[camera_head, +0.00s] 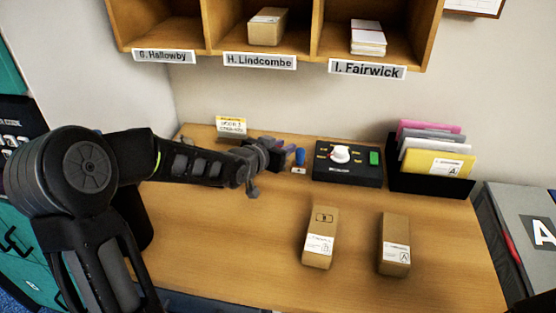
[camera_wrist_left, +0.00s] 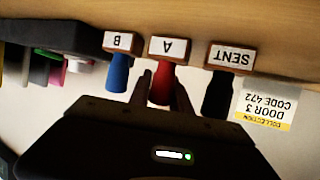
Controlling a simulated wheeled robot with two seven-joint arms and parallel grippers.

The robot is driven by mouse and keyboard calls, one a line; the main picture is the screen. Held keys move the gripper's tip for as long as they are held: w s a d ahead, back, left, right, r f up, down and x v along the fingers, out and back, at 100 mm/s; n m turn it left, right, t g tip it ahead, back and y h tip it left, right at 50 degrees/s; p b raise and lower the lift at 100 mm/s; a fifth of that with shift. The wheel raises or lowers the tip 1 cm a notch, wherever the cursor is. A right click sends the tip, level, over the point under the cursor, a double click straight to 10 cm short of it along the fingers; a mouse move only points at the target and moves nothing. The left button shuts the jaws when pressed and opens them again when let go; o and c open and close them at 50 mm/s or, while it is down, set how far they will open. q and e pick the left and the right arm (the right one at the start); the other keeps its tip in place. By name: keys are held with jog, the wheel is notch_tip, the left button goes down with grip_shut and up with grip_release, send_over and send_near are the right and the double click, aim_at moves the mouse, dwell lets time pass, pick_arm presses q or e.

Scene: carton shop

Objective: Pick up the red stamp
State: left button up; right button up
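The red stamp (camera_wrist_left: 161,83), with a red handle and a brown block marked A, stands between a blue stamp (camera_wrist_left: 120,72) and a black stamp (camera_wrist_left: 217,92) in the left wrist view, which is upside down. My left gripper (camera_wrist_left: 162,88) has one finger on each side of the red handle. The fingers look parted, and I see no clear grip. In the head view my left gripper (camera_head: 274,152) is at the back of the desk and hides the red stamp; the blue stamp (camera_head: 300,156) shows just right of it. My right gripper is not in view.
A collection card (camera_head: 231,126) stands behind the gripper. Two cartons, one (camera_head: 319,237) and another (camera_head: 394,244), lie on the desk (camera_head: 240,255). Shelf compartments (camera_head: 270,50) hang above.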

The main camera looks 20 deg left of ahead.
pick_arm(q)
grip_shut()
jog(key=shift+r, duration=0.1)
notch_tip(320, 180, up, 10)
jog(key=p, duration=0.3)
dwell(0.3)
dwell(0.4)
jog(key=shift+c, duration=0.2)
grip_release()
grip_shut()
